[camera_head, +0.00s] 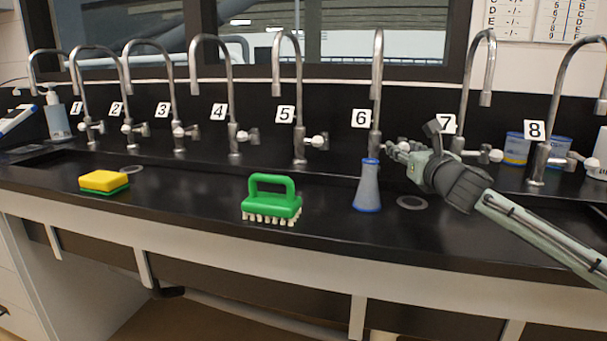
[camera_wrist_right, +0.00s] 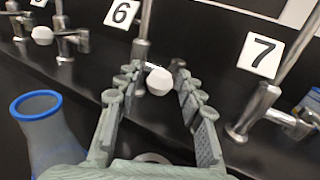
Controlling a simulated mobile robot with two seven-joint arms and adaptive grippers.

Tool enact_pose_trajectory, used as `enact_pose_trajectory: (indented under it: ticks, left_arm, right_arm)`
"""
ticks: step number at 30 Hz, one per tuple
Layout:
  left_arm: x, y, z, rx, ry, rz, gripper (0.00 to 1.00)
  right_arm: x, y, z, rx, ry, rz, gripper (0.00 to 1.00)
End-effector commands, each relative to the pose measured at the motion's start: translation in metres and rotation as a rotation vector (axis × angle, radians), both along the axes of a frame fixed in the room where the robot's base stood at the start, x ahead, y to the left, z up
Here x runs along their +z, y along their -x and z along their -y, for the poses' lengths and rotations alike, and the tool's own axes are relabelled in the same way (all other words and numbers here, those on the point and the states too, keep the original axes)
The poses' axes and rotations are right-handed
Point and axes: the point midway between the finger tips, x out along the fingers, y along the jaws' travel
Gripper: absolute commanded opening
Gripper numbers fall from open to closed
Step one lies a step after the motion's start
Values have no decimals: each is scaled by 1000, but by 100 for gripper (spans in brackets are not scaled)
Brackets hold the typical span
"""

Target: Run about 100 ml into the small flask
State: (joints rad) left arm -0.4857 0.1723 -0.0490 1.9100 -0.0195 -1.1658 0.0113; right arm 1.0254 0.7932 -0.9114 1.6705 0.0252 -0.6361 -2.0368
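The small flask (camera_head: 367,187) is a blue-grey cone with a blue rim, upright on the black bench in front of tap 6 (camera_head: 376,95). In the right wrist view the flask (camera_wrist_right: 45,132) stands at the lower left, outside the fingers. My right gripper (camera_head: 398,148) is at tap 6, just right of and behind the flask. In the right wrist view its fingers (camera_wrist_right: 156,85) are spread, with tap 6's white knob (camera_wrist_right: 159,81) between the tips and gaps on both sides. I cannot see any water running. My left gripper is not in view.
A green brush (camera_head: 272,204) and a yellow-green sponge (camera_head: 104,181) lie on the bench to the left. Several numbered taps line the back, with tap 7 (camera_head: 485,75) close by my right arm. A grey ring (camera_head: 411,202) lies right of the flask.

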Motion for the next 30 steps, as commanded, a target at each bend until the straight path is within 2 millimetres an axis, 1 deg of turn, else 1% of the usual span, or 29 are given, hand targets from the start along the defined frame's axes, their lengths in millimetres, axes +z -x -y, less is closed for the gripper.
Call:
enact_pose_trajectory:
  ticks: [4,7,20,30]
  left_arm:
    - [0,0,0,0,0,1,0]
    - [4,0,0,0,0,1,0]
    - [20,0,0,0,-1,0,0]
    - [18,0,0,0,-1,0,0]
  right_arm:
    - [0,0,0,0,0,0,38]
    - [1,0,5,-1,1,0,38]
    - [1,-1,45,-3,1,-1,38]
    - [0,-1,43,0,0,0,38]
